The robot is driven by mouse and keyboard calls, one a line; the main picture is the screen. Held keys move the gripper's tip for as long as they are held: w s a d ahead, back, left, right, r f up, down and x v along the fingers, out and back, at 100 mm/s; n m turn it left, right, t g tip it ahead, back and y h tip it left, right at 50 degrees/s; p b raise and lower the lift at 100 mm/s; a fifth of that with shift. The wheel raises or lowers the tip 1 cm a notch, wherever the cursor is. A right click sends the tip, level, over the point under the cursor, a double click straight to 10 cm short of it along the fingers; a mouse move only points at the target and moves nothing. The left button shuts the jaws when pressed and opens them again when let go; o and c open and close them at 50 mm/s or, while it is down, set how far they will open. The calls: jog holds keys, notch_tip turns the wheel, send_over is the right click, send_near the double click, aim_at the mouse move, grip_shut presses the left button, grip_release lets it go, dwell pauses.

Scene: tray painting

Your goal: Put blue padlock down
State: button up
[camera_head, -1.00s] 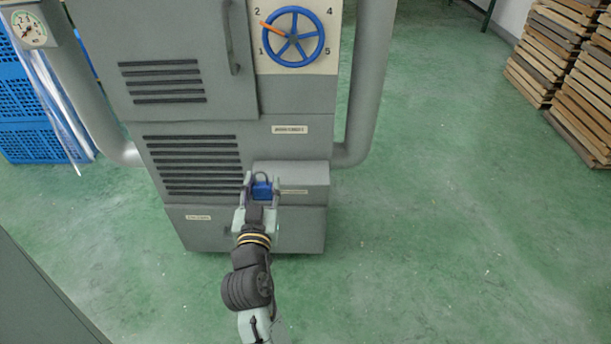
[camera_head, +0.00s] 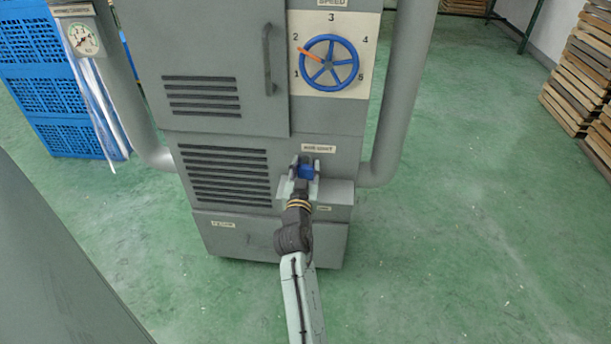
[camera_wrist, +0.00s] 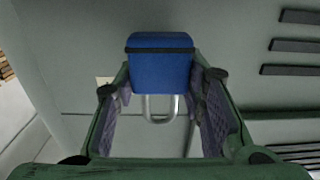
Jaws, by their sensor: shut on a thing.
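The blue padlock (camera_head: 305,171) is between the fingers of my gripper (camera_head: 304,168), in front of the grey machine and just above its protruding ledge (camera_head: 340,193). In the wrist view the blue padlock (camera_wrist: 160,66) has a dark band across its body, and its silver shackle points down in the picture. The two fingers of my gripper (camera_wrist: 160,92) stand on either side of it, shut on it. I cannot tell whether the padlock touches the ledge or the machine's front.
The grey machine (camera_head: 215,50) carries a blue handwheel (camera_head: 329,63) and a door handle. Pipes run down both sides. Blue crates (camera_head: 50,90) stand at left and stacked wooden pallets (camera_head: 585,75) at right. The green floor (camera_head: 460,220) is clear at right.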

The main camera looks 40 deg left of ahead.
aim_at(305, 177)
jog(key=shift+s+f, duration=0.1)
jog(key=shift+f, duration=1.55)
jog(key=shift+f, duration=0.2)
jog(key=o, duration=1)
jog(key=shift+o, duration=0.2)
